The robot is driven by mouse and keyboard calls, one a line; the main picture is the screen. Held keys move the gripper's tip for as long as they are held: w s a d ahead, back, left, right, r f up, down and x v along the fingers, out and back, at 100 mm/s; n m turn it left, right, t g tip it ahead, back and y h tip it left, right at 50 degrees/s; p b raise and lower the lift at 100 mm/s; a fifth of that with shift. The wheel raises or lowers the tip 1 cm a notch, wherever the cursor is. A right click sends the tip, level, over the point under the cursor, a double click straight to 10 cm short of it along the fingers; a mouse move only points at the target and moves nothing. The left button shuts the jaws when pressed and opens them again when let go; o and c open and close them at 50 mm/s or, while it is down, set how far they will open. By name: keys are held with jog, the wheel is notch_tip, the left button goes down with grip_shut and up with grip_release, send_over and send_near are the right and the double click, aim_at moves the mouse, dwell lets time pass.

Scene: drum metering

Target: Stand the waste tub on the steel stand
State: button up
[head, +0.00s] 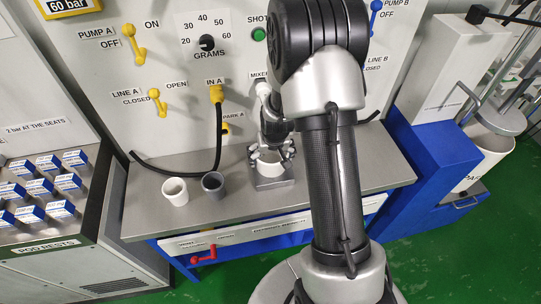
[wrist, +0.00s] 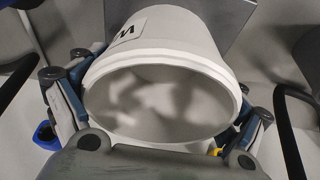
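The waste tub (wrist: 160,60) is a pale, round, open-topped tub with a partly visible "W" label. In the wrist view it fills the space between my fingers, its mouth facing the camera, and it looks empty. My gripper (head: 271,153) has a finger against each side of it. In the head view the tub (head: 270,168) is upright over the steel stand (head: 275,183), a small grey block on the bench below the mixer outlet. Its base is at the stand's top; I cannot tell whether it touches. My gripper and arm partly hide the tub.
A white cup (head: 175,192) and a dark grey cup (head: 212,185) stand on the steel bench (head: 235,208) to the left. A black hose (head: 217,135) hangs from the IN A port to the bench. A red valve handle (head: 204,255) is below the front edge.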

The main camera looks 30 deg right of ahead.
jog(key=shift+o, duration=0.5)
jog(key=shift+r, duration=0.1)
jog(key=shift+r+p, duration=0.35)
jog(key=shift+p, duration=0.05)
jog(key=s+a+b, duration=0.1)
jog(key=s, duration=0.3)
jog(key=s+a+b, duration=0.1)
jog(key=s+b, duration=0.1)
jog(key=s, duration=0.1)
jog(key=s+a+b, duration=0.1)
jog(key=s+b, duration=0.1)
jog(key=s, duration=0.2)
jog(key=shift+s+a+r, duration=0.2)
jog(key=shift+s+r, duration=0.05)
jog(key=shift+s, duration=0.05)
jog(key=s+a+r+n, duration=0.1)
jog(key=s+a+r, duration=0.15)
jog(key=r, duration=0.35)
jog(key=s+a+r+n+t+y, duration=0.1)
jog(key=s+a+r, duration=0.1)
jog(key=a+r, duration=0.3)
jog(key=s+a+r+n, duration=0.1)
jog(key=s+a+r, duration=0.1)
jog(key=r, duration=0.6)
jog(key=s+a+r, duration=0.1)
jog(key=s+r, duration=0.3)
jog(key=s, duration=0.3)
jog(key=shift+s+a, duration=0.15)
jog(key=shift+s, duration=0.2)
